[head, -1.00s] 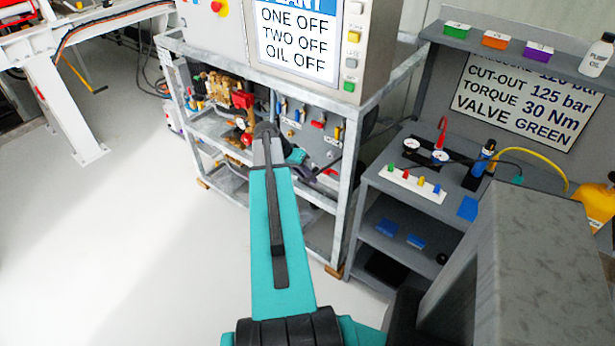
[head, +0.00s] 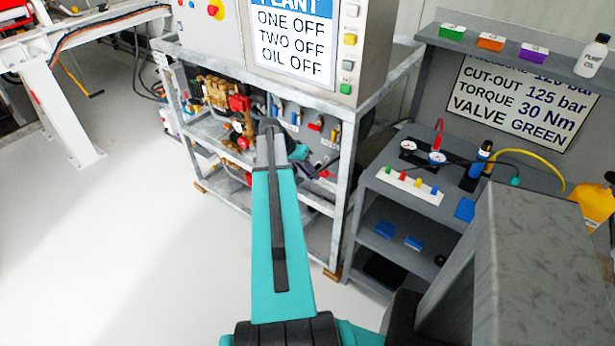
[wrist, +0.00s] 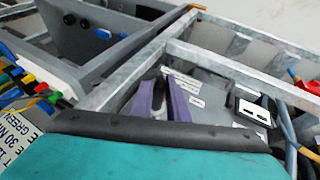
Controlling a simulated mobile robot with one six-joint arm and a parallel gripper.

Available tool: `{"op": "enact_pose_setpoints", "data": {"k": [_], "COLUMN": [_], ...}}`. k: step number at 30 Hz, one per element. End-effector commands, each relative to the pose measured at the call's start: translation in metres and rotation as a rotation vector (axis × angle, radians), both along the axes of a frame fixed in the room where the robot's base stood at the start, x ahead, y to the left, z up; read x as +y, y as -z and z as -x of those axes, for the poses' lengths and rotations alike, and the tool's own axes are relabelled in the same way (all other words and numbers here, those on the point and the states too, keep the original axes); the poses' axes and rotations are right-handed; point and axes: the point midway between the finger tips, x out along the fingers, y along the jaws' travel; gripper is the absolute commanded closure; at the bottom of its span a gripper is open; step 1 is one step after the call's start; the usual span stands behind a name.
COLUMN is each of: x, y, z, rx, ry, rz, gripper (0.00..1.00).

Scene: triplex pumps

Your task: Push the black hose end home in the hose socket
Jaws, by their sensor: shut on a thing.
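My gripper (wrist: 163,103) has purple fingers, seen beyond my teal wrist in the wrist view. They are close together around a small dark thing, which appears to be the black hose end (wrist: 160,78); most of it is hidden. In the head view my gripper (head: 315,171) is small and partly behind my arm, at the front of the metal frame with the valve panel. A grey panel with white labels lies just beyond the fingers in the wrist view. I cannot pick out the hose socket or tell whether the hose end touches it.
The galvanised frame (head: 345,180) has posts and rails close around my gripper. Brass and red pump parts (head: 235,100) stand to its left. A grey bench (head: 410,200) with gauges and coloured plugs stands to the right. The floor at left is clear.

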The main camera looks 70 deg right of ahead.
Motion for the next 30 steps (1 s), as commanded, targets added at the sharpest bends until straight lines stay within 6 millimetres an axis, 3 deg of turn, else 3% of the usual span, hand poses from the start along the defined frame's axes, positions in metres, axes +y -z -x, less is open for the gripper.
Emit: {"op": "enact_pose_setpoints", "data": {"k": [10,30], "x": [-0.018,-0.019], "y": [0.0,0.0], "z": [0.005,0.005], "rx": [0.0,0.0], "ry": [0.001,0.001], "rz": [0.0,0.0], "gripper": [1.0,1.0]}}
